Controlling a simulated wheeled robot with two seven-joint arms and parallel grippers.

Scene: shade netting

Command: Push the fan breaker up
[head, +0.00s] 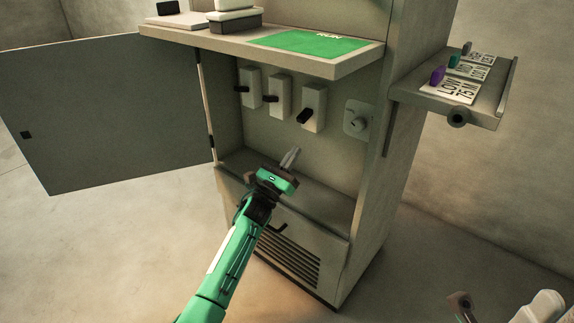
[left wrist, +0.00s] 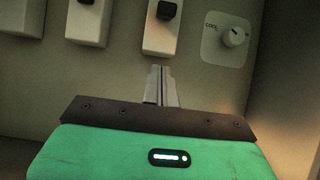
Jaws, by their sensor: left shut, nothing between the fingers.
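Three pale breakers with black levers are on the back wall of the open cabinet: left (head: 251,77), middle (head: 281,88) and right (head: 315,97). I see no readable label saying which is the fan breaker. The right breaker's lever (head: 305,116) sticks out toward me; it also shows in the left wrist view (left wrist: 166,10). My left gripper (head: 291,156) is shut and empty, below the right breaker. In the left wrist view its fingertips (left wrist: 161,69) appear just under that breaker's lower edge (left wrist: 160,48), with no clear contact. My right gripper is not seen.
A dial marked COOL (left wrist: 233,37) is right of the breakers. The cabinet door (head: 105,110) stands open at left. A shelf with a green panel (head: 312,43) juts out above the breakers. A side shelf (head: 487,107) holds labelled tags at right.

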